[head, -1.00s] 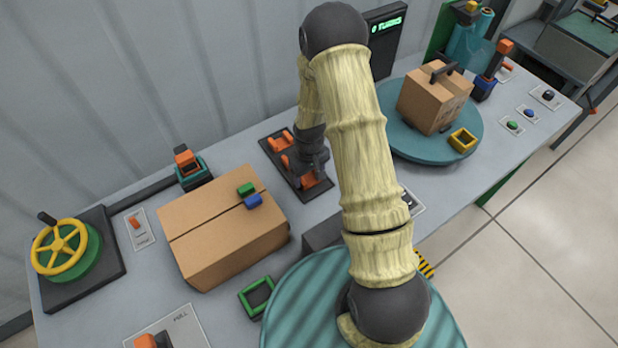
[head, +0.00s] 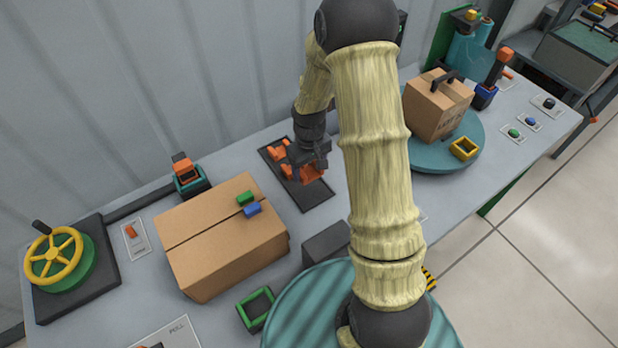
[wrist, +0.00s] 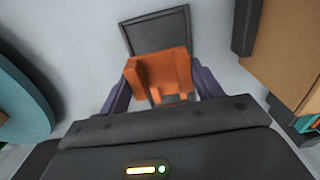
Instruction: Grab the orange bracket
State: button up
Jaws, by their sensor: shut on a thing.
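The orange bracket (wrist: 160,70) sits between the two dark fingers of my gripper (wrist: 162,90) in the wrist view, which are shut on it. Its upright walls stand out ahead of the fingers. The gripper hides the bracket's middle there. The tray's bare far end (wrist: 158,30) shows beyond the bracket in the wrist view. I cannot tell how far the bracket is clear of the tray.
A cardboard box (head: 222,245) with green and blue blocks stands left of the tray. A grey block (head: 326,243) is in front. A teal turntable (head: 440,155) with a smaller box (head: 436,108) and a yellow frame (head: 464,148) is at right. A yellow handwheel (head: 53,256) is far left.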

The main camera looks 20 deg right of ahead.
jog(key=shift+r, duration=1.1)
jog(key=shift+r, duration=0.1)
